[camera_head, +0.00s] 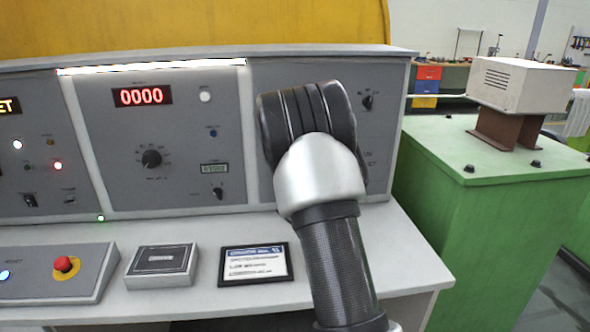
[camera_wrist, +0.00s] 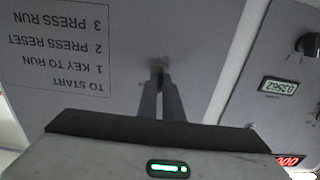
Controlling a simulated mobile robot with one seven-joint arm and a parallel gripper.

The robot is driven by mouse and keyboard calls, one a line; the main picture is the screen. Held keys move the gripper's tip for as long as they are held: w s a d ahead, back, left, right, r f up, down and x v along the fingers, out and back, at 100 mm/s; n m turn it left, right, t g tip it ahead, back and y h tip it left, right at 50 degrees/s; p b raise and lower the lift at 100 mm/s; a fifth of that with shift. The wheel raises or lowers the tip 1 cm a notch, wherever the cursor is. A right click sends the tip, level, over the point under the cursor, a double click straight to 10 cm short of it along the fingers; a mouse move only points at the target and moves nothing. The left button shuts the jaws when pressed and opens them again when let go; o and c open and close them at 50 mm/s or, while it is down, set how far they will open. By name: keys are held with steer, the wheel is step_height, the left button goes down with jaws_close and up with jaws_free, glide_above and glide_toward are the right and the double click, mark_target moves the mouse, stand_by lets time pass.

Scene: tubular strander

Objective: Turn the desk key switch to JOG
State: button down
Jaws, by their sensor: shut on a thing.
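The key switch (camera_wrist: 160,67) is on the grey desk panel, straight ahead in the wrist view. Only a little of it shows between the fingertips, and its pointing direction and position marks cannot be read. My gripper (camera_wrist: 161,78) is shut on the key, with its two dark fingers close together and reaching to the panel. In the head view my arm covers the key switch and the fingers. A printed start label (camera_wrist: 58,45) beside the switch appears upside down in the wrist view and lists KEY TO RUN, PRESS RESET and PRESS RUN.
A black rotary knob (camera_head: 152,159) and a red 0000 display (camera_head: 142,96) are on the middle panel. Another selector (camera_head: 367,102) is right of my arm. A red emergency button (camera_head: 65,265) and a framed card (camera_head: 255,264) are on the desktop. A green cabinet (camera_head: 480,215) stands at right.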

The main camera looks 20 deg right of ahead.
steer(key=c, duration=1.9)
jaws_free()
steer(key=v, duration=1.7)
steer(key=shift+s+r, duration=0.1)
steer(key=shift+s, duration=0.1)
